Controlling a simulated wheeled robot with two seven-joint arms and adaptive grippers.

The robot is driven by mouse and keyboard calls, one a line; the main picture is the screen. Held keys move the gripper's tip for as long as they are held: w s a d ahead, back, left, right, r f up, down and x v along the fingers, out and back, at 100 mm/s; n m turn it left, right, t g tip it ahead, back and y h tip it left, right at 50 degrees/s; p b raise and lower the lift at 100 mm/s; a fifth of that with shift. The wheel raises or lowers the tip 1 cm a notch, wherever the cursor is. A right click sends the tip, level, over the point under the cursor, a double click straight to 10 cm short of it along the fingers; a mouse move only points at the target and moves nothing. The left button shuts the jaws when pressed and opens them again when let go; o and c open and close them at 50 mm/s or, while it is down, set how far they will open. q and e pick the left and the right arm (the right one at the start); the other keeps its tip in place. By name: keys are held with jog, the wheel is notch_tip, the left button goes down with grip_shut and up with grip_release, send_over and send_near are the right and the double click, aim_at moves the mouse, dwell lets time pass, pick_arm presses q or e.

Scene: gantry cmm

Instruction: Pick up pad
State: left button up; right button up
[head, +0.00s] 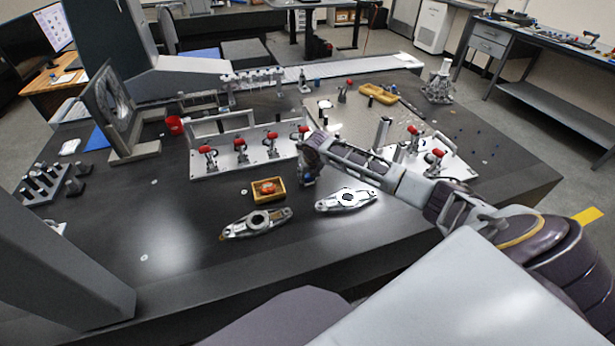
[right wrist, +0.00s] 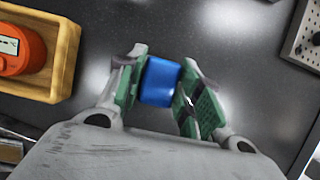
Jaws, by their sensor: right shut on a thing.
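A small blue block with rounded edges, which I take to be the pad (right wrist: 160,82), sits between the green-lined fingers of my right gripper (right wrist: 160,76) in the right wrist view. The fingers touch it on both sides, shut on it. In the head view my right gripper (head: 308,178) points down over the dark table, just right of the yellow tray, and its own arm mostly hides the pad. I cannot tell whether the pad is clear of the table surface. My left gripper is not in view.
A yellow tray (head: 282,196) holding a red-orange gauge (head: 267,187) stands close to the left. Two metal castings (head: 257,222) (head: 346,199) lie in front. A fixture plate with red-handled clamps (head: 240,165) stands behind. The table's front left (head: 180,245) is clear.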

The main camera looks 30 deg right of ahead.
notch_tip(320, 180, up, 8)
jog(key=shift+r+p, duration=0.25)
jog(key=shift+p, duration=0.1)
jog(key=shift+r, duration=0.45)
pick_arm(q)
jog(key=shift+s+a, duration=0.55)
